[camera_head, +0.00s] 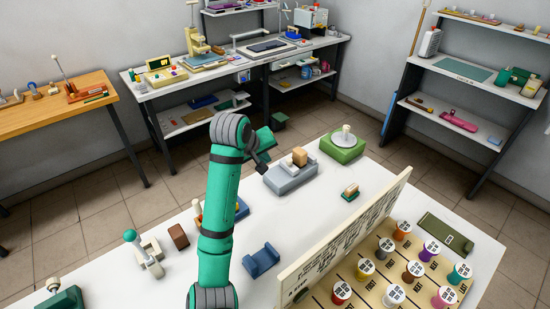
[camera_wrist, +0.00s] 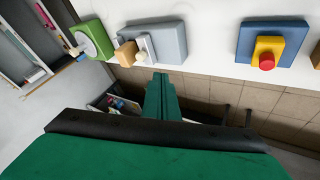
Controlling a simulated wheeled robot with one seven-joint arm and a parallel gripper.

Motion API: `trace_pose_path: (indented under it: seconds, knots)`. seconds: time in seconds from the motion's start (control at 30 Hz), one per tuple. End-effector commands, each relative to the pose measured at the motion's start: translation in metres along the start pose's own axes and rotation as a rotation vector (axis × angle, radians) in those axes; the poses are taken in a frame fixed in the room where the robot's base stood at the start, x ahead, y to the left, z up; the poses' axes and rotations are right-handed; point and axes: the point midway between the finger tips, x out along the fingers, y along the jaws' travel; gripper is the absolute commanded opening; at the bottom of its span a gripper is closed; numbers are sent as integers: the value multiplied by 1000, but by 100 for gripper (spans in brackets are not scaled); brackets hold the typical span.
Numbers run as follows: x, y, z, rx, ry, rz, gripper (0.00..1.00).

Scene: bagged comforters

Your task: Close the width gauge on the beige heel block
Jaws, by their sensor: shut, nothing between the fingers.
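The width gauge (camera_head: 290,181) is a grey-blue block on the white table, with a pale upright jaw or knob on top. It also shows in the wrist view (camera_wrist: 169,42), beyond my fingertips. The beige heel block (camera_head: 300,157) sits at its back edge in the head view and at its left end in the wrist view (camera_wrist: 126,54). The pale knob (camera_wrist: 143,43) stands close beside the block; I cannot tell whether they touch. My gripper (camera_wrist: 160,77) is shut and empty, near the gauge and apart from it. In the head view my arm partly hides it.
A green base with a white disc (camera_head: 343,146) stands right of the gauge. A small green-and-tan block (camera_head: 350,192) and a blue cradle (camera_head: 261,261) lie nearer. A blue base with a yellow-and-red button (camera_wrist: 266,58) is on the gauge's other side. A spool board stands at right.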

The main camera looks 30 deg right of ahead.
Motion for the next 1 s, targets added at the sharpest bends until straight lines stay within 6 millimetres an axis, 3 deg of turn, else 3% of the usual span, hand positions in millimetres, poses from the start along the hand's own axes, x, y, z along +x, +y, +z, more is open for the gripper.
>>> trace_pose_path:
  seconds: [0.17, 0.43, 0.67, 0.8, 1.0]
  knots:
    - [13, -7, 1, -7, -2, -8, 0]
    - [58, -16, -2, -16, 3, -13, 0]
    - [103, -3, 2, -2, -4, -6, 0]
    - [111, 20, 2, 3, -3, -3, 0]
    - [118, 32, 2, 1, -2, -3, 0]
